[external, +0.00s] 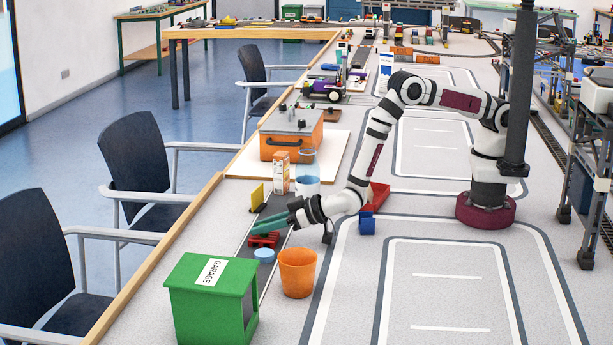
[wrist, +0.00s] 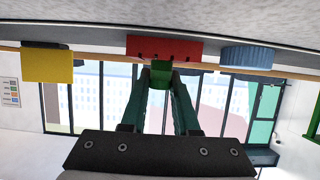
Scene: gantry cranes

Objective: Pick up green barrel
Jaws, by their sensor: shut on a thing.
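The green barrel (wrist: 161,74) shows in the wrist view as a small green piece between the tips of my gripper's two dark green fingers. My gripper (wrist: 160,80) is shut on it. In the external view my gripper (external: 254,229) reaches left from the arm, low over the dark strip near the table's left edge, above a red block. The barrel cannot be told apart from the green fingers there.
Around my gripper are the red block (external: 265,240), a blue round piece (external: 264,255), a yellow piece (external: 257,195), an orange bucket (external: 297,273) and a green garage box (external: 212,300). The marked road area (external: 450,285) at right is clear.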

